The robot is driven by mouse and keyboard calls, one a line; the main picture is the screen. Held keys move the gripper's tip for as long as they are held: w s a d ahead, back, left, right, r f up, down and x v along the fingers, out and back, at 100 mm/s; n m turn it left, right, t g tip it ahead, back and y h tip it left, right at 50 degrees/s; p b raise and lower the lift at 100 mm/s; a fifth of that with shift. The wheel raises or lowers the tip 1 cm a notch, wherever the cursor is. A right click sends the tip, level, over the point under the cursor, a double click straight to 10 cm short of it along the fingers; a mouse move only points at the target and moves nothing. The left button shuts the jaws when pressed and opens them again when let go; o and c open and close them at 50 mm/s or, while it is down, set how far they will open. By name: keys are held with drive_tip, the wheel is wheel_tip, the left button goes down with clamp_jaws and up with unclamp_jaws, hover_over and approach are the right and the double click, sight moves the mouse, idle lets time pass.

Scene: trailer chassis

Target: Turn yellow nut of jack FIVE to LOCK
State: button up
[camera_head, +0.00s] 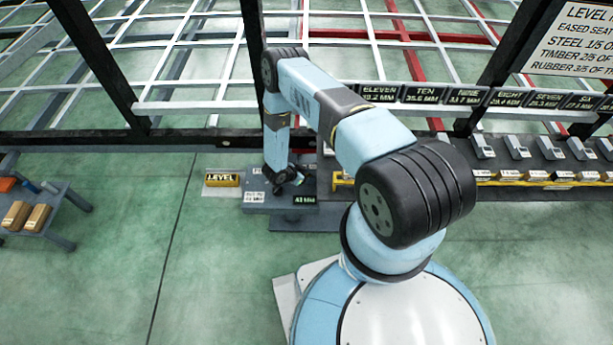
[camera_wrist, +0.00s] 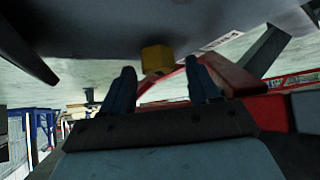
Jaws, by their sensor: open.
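In the wrist view a small yellow block (camera_wrist: 157,60), which looks like the yellow nut, sits under a dark grey surface. My gripper (camera_wrist: 161,72) is open, with one dark blue finger on each side of the block in the picture. The block appears just beyond the fingertips; I cannot tell whether they touch it. In the head view my gripper (camera_head: 288,182) is low over a grey stand (camera_head: 262,207), partly hidden by my arm. No label reading FIVE or LOCK is legible, and the nut is not distinguishable in the head view.
A yellow LEVEL label (camera_head: 222,180) lies left of my gripper. A row of grey devices (camera_head: 520,147) stands at right under number signs (camera_head: 427,95). A black beam (camera_head: 100,60) rises at left. A small table (camera_head: 42,230) with boxes stands far left. Green floor (camera_head: 130,270) is clear.

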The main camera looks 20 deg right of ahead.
drive_tip(key=shift+w+d+f, duration=0.1)
drive_tip(key=shift+d+f, duration=0.2)
drive_tip(key=shift+f, duration=0.05)
drive_tip(key=c, duration=1)
drive_tip(key=shift+w+m+g, duration=0.15)
drive_tip(key=shift+m+g, duration=1.15)
drive_tip(key=shift+m, duration=0.4)
drive_tip(key=shift+d+m+g, duration=0.1)
drive_tip(key=shift+m+g, duration=0.3)
drive_tip(key=shift+m, duration=0.1)
drive_tip(key=shift+c, duration=0.2)
drive_tip(key=shift+d, duration=0.1)
drive_tip(key=o, duration=0.7)
drive_tip(key=shift+h, duration=0.3)
drive_tip(key=o, duration=0.3)
drive_tip(key=shift+o, duration=0.2)
